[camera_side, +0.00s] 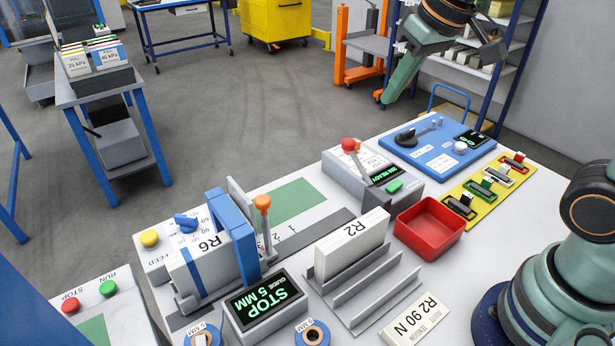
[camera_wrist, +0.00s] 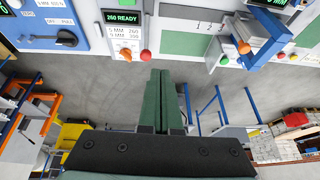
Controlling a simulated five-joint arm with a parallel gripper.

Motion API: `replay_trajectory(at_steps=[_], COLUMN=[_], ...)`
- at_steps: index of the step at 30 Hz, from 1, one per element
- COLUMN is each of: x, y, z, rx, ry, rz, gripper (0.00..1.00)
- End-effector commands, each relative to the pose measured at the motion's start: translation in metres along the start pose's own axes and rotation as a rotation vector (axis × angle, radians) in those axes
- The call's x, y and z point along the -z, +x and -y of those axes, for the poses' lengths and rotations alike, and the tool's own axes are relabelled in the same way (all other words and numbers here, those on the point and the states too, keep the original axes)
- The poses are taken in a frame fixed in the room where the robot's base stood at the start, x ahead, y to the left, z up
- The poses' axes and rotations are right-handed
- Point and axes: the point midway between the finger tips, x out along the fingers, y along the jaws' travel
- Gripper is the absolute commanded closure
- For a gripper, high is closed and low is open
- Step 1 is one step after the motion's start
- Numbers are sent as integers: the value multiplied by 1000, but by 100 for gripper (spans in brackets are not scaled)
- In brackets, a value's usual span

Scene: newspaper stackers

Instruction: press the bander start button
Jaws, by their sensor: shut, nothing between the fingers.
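No label readable here names the bander. My gripper (camera_side: 386,101) is shut and empty, held in the air beyond the table's far edge, pointing down and clear of the button. In the wrist view its fingers (camera_wrist: 170,75) end short of the box.
A blue panel with a black dial (camera_side: 441,143) lies right of the grey box. A red tray (camera_side: 430,227) and slotted rack (camera_side: 350,270) stand in front. The blue-framed R6 unit (camera_side: 210,240), yellow button (camera_side: 149,238) and orange knob (camera_side: 262,203) stand left. A shelf rack stands behind my gripper.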

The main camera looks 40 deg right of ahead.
Motion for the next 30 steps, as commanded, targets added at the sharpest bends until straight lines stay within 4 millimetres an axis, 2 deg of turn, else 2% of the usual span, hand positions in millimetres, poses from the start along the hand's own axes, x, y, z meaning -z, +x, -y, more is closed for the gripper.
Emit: replay_trajectory(at_steps=[6, 15, 22, 30], x=[46, 96, 121, 132], y=[4, 26, 54, 95], z=[32, 84, 129, 185], rx=[19, 32, 33, 23], ry=[2, 7, 8, 7], rz=[63, 144, 204, 273], gripper=[100, 100, 100, 100])
